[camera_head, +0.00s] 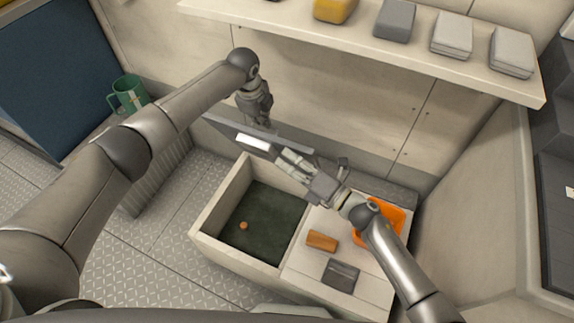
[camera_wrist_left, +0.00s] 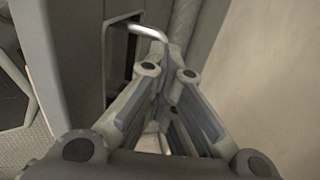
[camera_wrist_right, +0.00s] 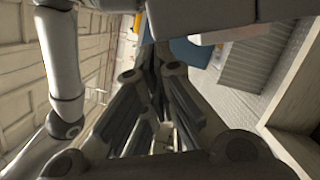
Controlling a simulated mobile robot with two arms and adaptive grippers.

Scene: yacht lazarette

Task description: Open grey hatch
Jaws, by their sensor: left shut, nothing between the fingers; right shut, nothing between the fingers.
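The grey hatch (camera_head: 224,129) stands raised on edge at the back of an open locker well (camera_head: 262,222), so the well's dark green floor shows. My left gripper (camera_head: 263,119) is shut and empty, pointing down behind the raised panel. In the left wrist view, a bent metal handle (camera_wrist_left: 148,32) on a grey panel is close beyond the fingers. My right gripper (camera_head: 284,157) is shut and empty at the front face of the hatch, over the well's back edge. I cannot tell whether it touches. A small orange ball (camera_head: 243,225) lies in the well.
An orange tray (camera_head: 396,214), an orange block (camera_head: 322,241) and a dark grey case (camera_head: 341,274) sit on the white top right of the well. A green mug (camera_head: 130,93) stands at left. A shelf (camera_head: 300,25) with boxes crosses above. Floor at left is clear.

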